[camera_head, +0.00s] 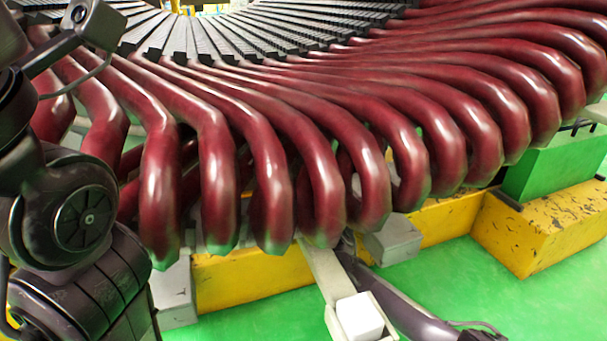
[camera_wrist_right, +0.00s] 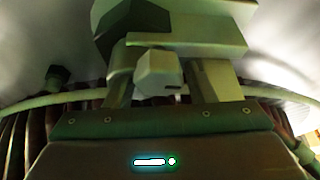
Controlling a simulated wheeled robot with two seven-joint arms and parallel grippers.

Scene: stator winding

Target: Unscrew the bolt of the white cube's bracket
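The white cube (camera_head: 360,316) sits at the lower end of a pale bracket (camera_head: 320,270) that runs up under the red coils. In the right wrist view, a hexagonal bolt head (camera_wrist_right: 157,75) shows between the fingers of my right gripper (camera_wrist_right: 163,86), in front of a pale block-shaped part (camera_wrist_right: 190,38). Whether the fingers press on the bolt head or only stand around it I cannot tell. In the head view my right arm rises beside the bracket and its gripper is hidden by the coils. My left arm is at the left, with no clear gripper fingers visible.
Thick red coils (camera_head: 270,170) of the stator hang across the head view, close above the bracket. Yellow blocks (camera_head: 540,230), a grey block (camera_head: 393,238) and a green block (camera_head: 555,165) stand behind. The green floor (camera_head: 460,270) is open at the lower right.

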